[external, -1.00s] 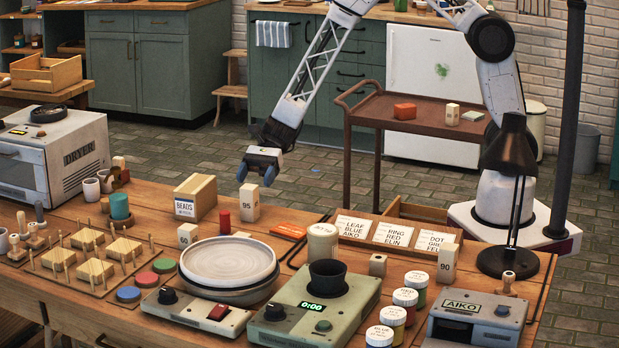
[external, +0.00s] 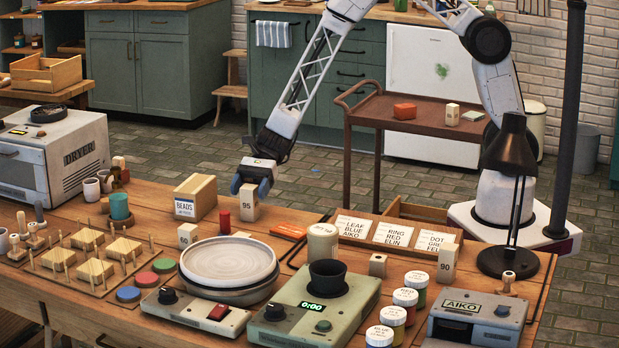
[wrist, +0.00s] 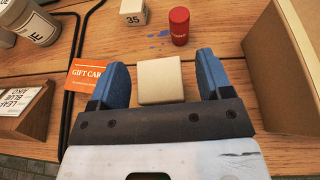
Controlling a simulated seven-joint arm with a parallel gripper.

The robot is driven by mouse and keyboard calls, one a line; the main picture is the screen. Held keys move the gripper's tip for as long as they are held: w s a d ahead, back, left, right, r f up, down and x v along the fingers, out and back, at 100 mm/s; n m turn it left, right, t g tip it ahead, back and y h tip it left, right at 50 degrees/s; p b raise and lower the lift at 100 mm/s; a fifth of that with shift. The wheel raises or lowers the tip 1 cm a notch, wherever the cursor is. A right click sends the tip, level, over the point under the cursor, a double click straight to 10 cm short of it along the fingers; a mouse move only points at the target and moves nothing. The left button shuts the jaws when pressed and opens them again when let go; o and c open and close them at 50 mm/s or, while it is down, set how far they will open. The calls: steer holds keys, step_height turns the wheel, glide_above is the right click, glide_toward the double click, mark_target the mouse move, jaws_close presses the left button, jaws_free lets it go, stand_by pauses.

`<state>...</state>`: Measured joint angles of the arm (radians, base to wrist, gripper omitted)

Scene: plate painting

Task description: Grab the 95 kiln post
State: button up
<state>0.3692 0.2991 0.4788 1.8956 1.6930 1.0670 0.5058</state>
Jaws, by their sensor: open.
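The 95 kiln post (external: 249,206) is a pale upright block on the bench near its back edge, just right of the BEADS box. My gripper (external: 250,187) is over it, with blue fingertips around the post's top in the external view. In the wrist view the post's plain top (wrist: 160,80) lies between the two spread fingers of my gripper (wrist: 161,60), with a gap visible on each side. The fingers are open and do not appear to grip it. The post's lower part is hidden in the wrist view.
A red cylinder (external: 224,223) stands close left of the post. The BEADS box (external: 195,198) is farther left. A smaller numbered post (external: 187,236) stands in front. An orange gift card (external: 288,231) lies to the right.

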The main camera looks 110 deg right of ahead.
steer(key=c, duration=1.3)
steer(key=shift+o, duration=0.2)
steer(key=shift+r, duration=0.2)
steer(key=shift+r, duration=1.35)
steer(key=shift+s+r, duration=0.15)
steer(key=shift+r, duration=0.15)
steer(key=s+a+r, duration=0.1)
steer(key=s+a, duration=0.1)
steer(key=s, duration=1.3)
steer(key=shift+s+a+r, duration=0.2)
steer(key=shift+s+a, duration=0.05)
steer(key=shift+a, duration=0.05)
